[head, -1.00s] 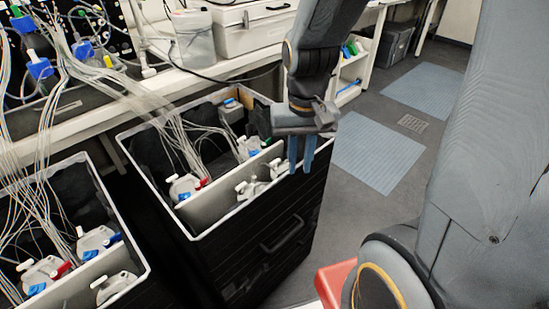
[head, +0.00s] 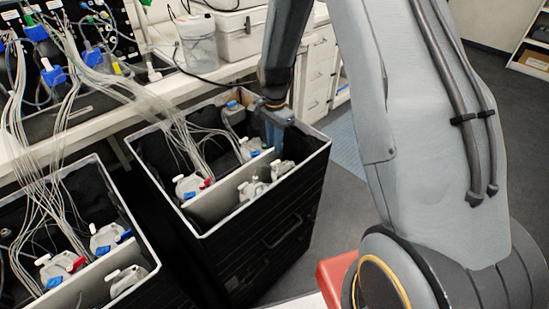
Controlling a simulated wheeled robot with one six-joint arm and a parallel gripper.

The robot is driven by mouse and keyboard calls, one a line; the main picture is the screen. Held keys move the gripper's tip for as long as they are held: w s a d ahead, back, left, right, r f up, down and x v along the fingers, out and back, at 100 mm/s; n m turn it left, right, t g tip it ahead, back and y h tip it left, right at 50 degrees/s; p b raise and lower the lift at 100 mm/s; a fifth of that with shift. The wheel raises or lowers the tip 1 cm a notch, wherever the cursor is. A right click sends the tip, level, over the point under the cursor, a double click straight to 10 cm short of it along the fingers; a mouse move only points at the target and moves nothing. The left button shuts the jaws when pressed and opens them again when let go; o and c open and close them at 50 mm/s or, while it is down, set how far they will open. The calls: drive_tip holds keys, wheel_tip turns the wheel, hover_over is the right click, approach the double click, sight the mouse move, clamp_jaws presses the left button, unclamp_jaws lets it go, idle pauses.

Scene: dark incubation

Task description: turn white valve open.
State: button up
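White valves with small handles sit in the right black box. Two of them, a front left valve (head: 250,189) and a front right valve (head: 283,169), are in the front compartment. Another valve with red and blue parts (head: 191,186) and one with a blue part (head: 250,147) are behind the white divider (head: 232,186). My gripper (head: 274,146) points down at the right end of this box, just above and behind the front right valve. Its blue fingers overlap in view, so their gap is hidden. I cannot tell whether they touch anything.
The right black box (head: 297,193) has a pale rim around the fingers. A left box (head: 140,243) holds more valves. Bundled tubes (head: 45,150) hang into both boxes. A white bench (head: 135,112) runs behind, and a red object (head: 333,281) is near my arm base.

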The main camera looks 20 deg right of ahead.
sight(274, 163)
drive_tip(key=shift+w+f+p, duration=0.1)
drive_tip(key=shift+f+p, duration=0.65)
drive_tip(key=shift+f, duration=3.3)
drive_tip(key=shift+c, duration=0.3)
clamp_jaws()
